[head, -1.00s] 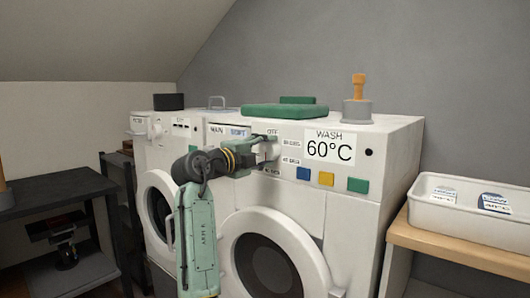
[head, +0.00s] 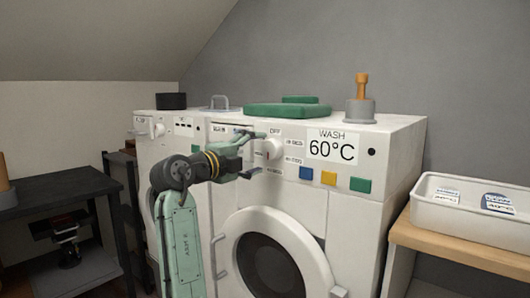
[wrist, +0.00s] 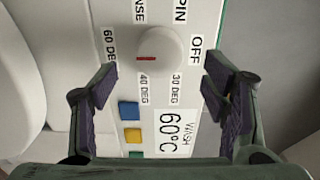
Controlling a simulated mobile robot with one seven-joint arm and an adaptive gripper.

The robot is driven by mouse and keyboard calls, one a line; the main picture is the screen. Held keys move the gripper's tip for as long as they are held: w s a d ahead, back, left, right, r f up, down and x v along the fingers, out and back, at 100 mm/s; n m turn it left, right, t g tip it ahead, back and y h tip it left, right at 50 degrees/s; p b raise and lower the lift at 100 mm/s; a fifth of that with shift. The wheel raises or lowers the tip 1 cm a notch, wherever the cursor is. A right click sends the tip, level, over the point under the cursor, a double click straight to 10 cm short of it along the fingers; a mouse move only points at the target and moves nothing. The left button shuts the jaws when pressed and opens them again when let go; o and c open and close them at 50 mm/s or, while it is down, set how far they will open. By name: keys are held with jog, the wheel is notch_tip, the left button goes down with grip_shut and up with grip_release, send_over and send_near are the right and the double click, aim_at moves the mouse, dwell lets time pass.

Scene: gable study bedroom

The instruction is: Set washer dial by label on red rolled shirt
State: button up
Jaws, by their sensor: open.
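The white round washer dial (head: 272,149) is on the front panel of the right washer (head: 340,215). In the wrist view the dial (wrist: 160,45) has a red mark on the side facing the 60 DEG label (wrist: 110,47). The display (head: 331,146) reads WASH 60°C. My gripper (head: 256,154) is open, just left of the dial in the head view. In the wrist view its fingers (wrist: 158,88) are spread with nothing between them, and the dial lies beyond the fingertips. No red rolled shirt is visible.
Blue (head: 306,173), yellow (head: 328,178) and green (head: 360,185) squares sit right of the dial. A white tub (head: 445,208) with labels stands on a wooden bench (head: 460,247). A grey holder (head: 360,112) and green folded items (head: 287,111) rest on the washer. A dark table (head: 60,190) is at left.

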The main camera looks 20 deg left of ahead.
jog(key=v, duration=0.6)
jog(key=shift+s, duration=0.4)
jog(key=shift+a, duration=0.1)
